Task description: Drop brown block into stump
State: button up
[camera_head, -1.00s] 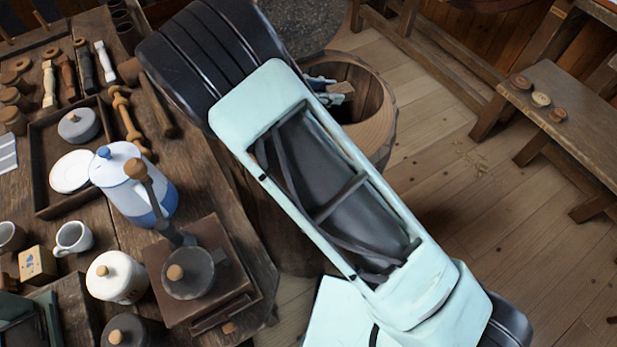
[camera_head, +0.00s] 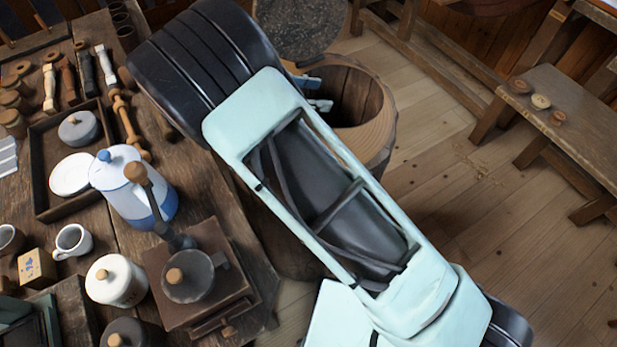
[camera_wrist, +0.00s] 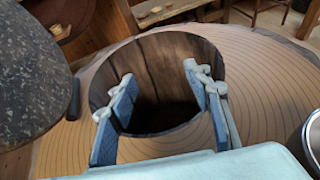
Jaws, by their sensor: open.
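The stump (camera_head: 378,137) is hollow, with a wide ringed wooden rim and a dark opening, and stands right of the workbench. In the wrist view its rim (camera_wrist: 265,95) surrounds the opening below my gripper. My gripper (camera_wrist: 162,98) is open, its two blue-grey fingers spread apart over the opening with nothing between them. In the head view the gripper (camera_head: 319,92) shows only partly at the opening's left side, behind my arm. The brown block is not visible in either current view; the inside of the stump is too dark to see its bottom.
A dark speckled round slab (camera_head: 300,25) stands close behind the stump; it also looms at the left of the wrist view (camera_wrist: 30,75). The crowded workbench holds a blue-and-white pot (camera_head: 135,190) and a grinder (camera_head: 195,280). A bench (camera_head: 575,105) stands right; floor between is clear.

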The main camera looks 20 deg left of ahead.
jog(key=v, duration=0.8)
jog(key=shift+s+a, duration=0.15)
